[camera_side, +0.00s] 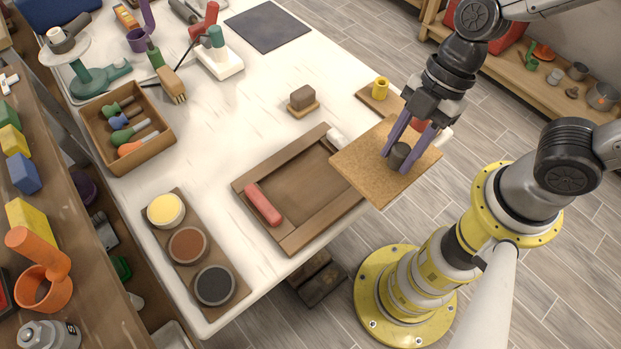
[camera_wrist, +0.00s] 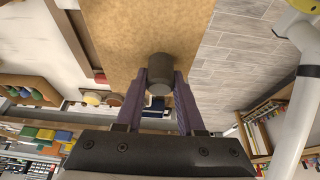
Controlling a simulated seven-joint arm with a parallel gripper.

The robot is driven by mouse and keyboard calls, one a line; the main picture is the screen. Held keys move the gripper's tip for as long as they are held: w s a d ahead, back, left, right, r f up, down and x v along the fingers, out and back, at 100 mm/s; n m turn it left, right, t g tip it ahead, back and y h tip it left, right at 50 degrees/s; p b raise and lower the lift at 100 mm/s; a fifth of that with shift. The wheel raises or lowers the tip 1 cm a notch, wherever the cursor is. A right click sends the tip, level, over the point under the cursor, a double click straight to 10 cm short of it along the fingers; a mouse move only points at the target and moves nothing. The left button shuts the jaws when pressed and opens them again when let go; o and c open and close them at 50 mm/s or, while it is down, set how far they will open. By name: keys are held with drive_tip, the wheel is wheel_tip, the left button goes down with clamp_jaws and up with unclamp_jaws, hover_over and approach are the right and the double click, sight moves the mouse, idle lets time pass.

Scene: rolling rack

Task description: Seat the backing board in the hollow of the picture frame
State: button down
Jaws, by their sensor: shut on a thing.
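The backing board (camera_side: 366,166) is a square tan cork-like panel with a dark cylindrical knob (camera_side: 399,155) on its face. My gripper (camera_side: 400,150) is shut on the knob, and the board hangs over the right end of the picture frame and the table edge. In the wrist view the knob (camera_wrist: 160,72) sits between my gripper's fingers (camera_wrist: 160,85), with the board (camera_wrist: 125,35) behind it. The picture frame (camera_side: 311,228) is brown wood and lies on the white table, its hollow (camera_side: 290,182) facing up. The board hides its right end.
A red block (camera_side: 263,205) lies on the frame's left side, partly over the hollow. A white piece (camera_side: 335,136) is by its far corner. A brown block on a small board (camera_side: 303,100) stands behind. A tray of three round pots (camera_side: 190,246) is at left front. Bare tabletop lies between.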

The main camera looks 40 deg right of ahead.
sight(347, 156)
drive_tip(key=w+a+f, duration=0.1)
drive_tip(key=w, duration=0.1)
drive_tip(key=w+a+f, duration=0.1)
drive_tip(key=w+a, duration=0.1)
drive_tip(key=w+a+f, duration=0.1)
drive_tip(key=w+a, duration=0.1)
drive_tip(key=shift+w+a+f, duration=0.1)
drive_tip(key=shift+w+f, duration=0.15)
drive_tip(key=shift+f, duration=0.05)
drive_tip(key=w+a+f, duration=0.2)
drive_tip(key=f, duration=0.1)
drive_tip(key=w+a+f, duration=0.1)
drive_tip(key=f, duration=0.1)
drive_tip(key=shift+w+f, duration=0.15)
drive_tip(key=shift+w, duration=0.2)
drive_tip(key=shift+w+a+f, duration=0.1)
drive_tip(key=shift+w+f, duration=0.05)
drive_tip(key=shift+f, duration=0.8)
drive_tip(key=shift+w+a+f, duration=0.1)
drive_tip(key=shift+f, duration=0.85)
drive_tip(key=shift+f, duration=0.1)
drive_tip(key=c, duration=0.5)
unclamp_jaws()
